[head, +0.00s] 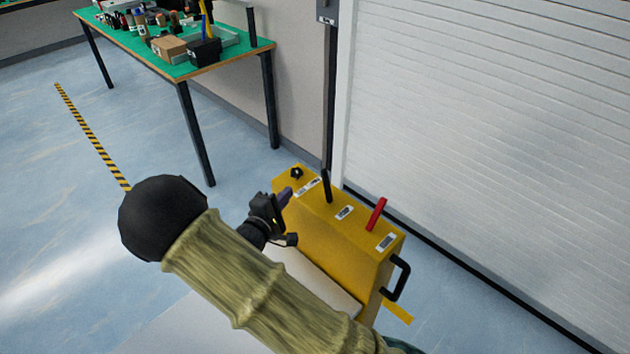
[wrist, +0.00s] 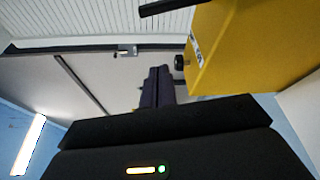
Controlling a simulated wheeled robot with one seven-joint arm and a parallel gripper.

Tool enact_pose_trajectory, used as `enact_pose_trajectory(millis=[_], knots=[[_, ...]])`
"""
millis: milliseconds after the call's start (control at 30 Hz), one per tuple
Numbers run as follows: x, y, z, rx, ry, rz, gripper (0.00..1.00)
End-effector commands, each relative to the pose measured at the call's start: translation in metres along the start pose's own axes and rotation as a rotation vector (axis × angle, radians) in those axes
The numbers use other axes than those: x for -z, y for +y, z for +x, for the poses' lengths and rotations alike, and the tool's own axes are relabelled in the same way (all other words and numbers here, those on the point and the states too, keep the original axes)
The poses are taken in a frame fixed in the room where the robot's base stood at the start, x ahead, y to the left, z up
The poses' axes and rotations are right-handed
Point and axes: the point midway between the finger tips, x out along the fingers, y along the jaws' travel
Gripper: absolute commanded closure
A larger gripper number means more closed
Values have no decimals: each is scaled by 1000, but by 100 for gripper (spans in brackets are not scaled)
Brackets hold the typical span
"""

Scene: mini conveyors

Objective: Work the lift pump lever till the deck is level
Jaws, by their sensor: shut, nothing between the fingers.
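A yellow control box (head: 335,235) stands low in front of the shutter in the head view. On its sloped top are a black knob (head: 296,173), an upright black lever (head: 326,187) and a tilted red lever (head: 376,215), each near a small label. I cannot read which is the pump lever. My gripper (head: 286,194) is shut and empty at the box's left end, near the knob. In the wrist view its fingers (wrist: 157,84) point past the box, apart from the knob (wrist: 180,62). A pale flat surface beside the box, possibly the deck (head: 315,285), is partly hidden by my arm; its level is unclear.
A white roller shutter (head: 490,130) rises behind the box. A black handle (head: 398,278) sticks out from the box's right end. A green-topped workbench (head: 236,50) with tools and boxes stands at upper left.

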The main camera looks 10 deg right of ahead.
Motion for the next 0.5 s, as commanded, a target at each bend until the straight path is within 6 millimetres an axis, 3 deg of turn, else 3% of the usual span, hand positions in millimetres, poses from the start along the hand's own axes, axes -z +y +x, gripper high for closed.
enact_pose_trajectory(millis=[300, 500], knots=[[-4, 0, 7, 4, -8, 3, 100], [-4, -1, 28, 4, -9, 3, 100]])
